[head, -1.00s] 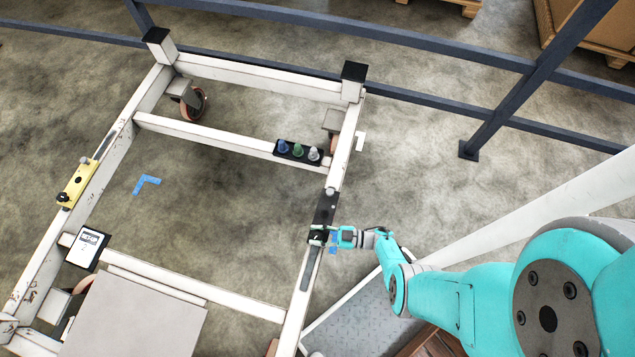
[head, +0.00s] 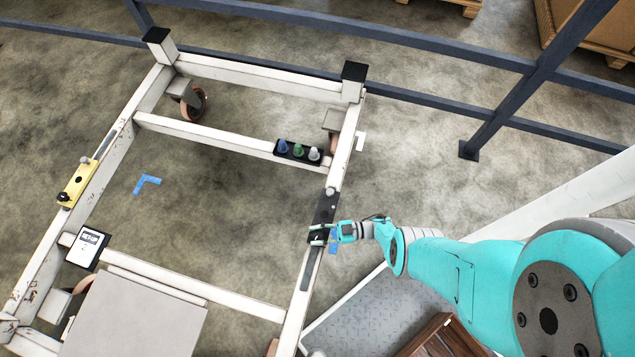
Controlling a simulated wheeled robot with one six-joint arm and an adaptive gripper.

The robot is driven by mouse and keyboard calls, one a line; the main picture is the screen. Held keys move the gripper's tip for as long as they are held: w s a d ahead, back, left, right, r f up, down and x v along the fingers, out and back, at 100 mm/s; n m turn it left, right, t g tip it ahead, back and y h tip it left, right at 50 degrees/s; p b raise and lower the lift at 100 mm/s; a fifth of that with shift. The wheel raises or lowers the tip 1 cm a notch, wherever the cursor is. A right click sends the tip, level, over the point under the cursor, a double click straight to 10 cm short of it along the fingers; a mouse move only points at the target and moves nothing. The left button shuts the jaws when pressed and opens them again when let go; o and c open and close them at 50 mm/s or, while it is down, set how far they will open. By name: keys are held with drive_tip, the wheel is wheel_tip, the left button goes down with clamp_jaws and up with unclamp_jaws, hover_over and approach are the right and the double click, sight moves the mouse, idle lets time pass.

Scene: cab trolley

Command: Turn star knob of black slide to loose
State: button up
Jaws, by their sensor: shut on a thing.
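The black slide (head: 325,207) sits on the right-hand white rail of the trolley frame. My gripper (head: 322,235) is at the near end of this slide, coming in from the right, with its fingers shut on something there. The star knob is hidden between the fingers, so its angle cannot be seen. A small light-coloured pin or button (head: 330,191) shows at the far end of the black slide.
A yellow slide (head: 77,184) sits on the left rail. A black holder with blue, green and grey knobs (head: 298,151) is on the cross rail. A white gauge box (head: 87,247) is at lower left. A dark blue railing (head: 430,93) runs behind the trolley.

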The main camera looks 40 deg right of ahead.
drive_tip(key=shift+w, duration=0.1)
idle(0.7)
drive_tip(key=o, duration=1.2)
drive_tip(key=shift+c, duration=0.2)
drive_tip(key=shift+s, duration=0.2)
drive_tip(key=m+t+h, duration=0.4)
drive_tip(key=shift+t, duration=0.3)
drive_tip(key=shift+w+m+t+h, duration=0.1)
drive_tip(key=shift+m+t+h, duration=0.8)
drive_tip(key=shift+h, duration=0.5)
drive_tip(key=shift+m+t+h, duration=0.6)
drive_tip(key=shift+m+h, duration=0.5)
drive_tip(key=shift+h, duration=0.3)
drive_tip(key=shift+m+h, duration=0.4)
drive_tip(key=shift+h, duration=0.2)
drive_tip(key=shift+m+h, duration=1.5)
drive_tip(key=shift+h, duration=0.85)
drive_tip(key=shift+m+h, duration=1.5)
drive_tip(key=shift+h, duration=0.85)
drive_tip(key=shift+d+h, duration=0.1)
drive_tip(key=shift+h, duration=0.2)
